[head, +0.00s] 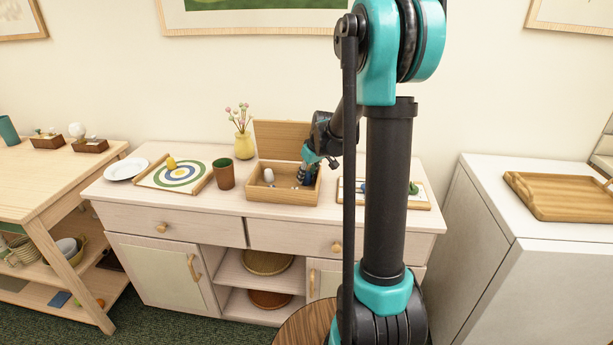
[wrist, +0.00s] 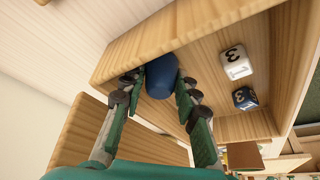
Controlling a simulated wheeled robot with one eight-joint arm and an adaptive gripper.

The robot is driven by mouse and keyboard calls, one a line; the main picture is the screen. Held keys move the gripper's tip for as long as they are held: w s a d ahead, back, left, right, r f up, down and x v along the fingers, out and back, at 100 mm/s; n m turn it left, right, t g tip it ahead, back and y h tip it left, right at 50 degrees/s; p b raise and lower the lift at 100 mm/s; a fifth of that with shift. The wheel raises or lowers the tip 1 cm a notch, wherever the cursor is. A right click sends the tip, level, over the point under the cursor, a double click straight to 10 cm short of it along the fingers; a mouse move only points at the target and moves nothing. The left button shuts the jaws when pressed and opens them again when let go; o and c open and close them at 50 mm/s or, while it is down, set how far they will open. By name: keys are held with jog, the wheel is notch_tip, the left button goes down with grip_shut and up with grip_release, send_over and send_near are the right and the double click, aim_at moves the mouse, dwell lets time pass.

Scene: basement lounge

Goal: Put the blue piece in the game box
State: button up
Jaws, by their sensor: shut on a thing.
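The game box (head: 282,197) is an open wooden box with a raised lid, standing on the pale cabinet. In the wrist view its wooden wall (wrist: 142,38) rises beside my fingers. My gripper (head: 308,178) reaches into the right part of the box. In the wrist view my gripper (wrist: 160,87) is shut on the blue piece (wrist: 161,74), a rounded dark blue piece held between the fingertips. The piece is within the box walls; I cannot tell whether it touches the floor. A white die (wrist: 234,63) and a blue die (wrist: 245,98) lie in the box beside it.
A brown cup (head: 223,175), a target board (head: 180,175) with a yellow piece and a yellow vase (head: 244,146) stand left of and behind the box. A board (head: 420,200) with a green piece lies right, partly hidden by my arm. A white piece (head: 269,175) shows in the box.

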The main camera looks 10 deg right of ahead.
jog(key=shift+f, duration=0.1)
jog(key=o, duration=0.6)
jog(key=v, duration=1.2)
jog(key=s+f+m, duration=0.1)
jog(key=s+f, duration=0.3)
jog(key=s, duration=0.5)
jog(key=s+f+m+h, duration=0.1)
jog(key=s+f+m, duration=0.1)
jog(key=s+f, duration=0.3)
jog(key=s+f+m+h, duration=0.1)
jog(key=s+f, duration=0.4)
jog(key=s, duration=0.7)
jog(key=shift+s+d+f+m, duration=0.25)
jog(key=shift+s+m, duration=0.15)
jog(key=shift+m, duration=0.3)
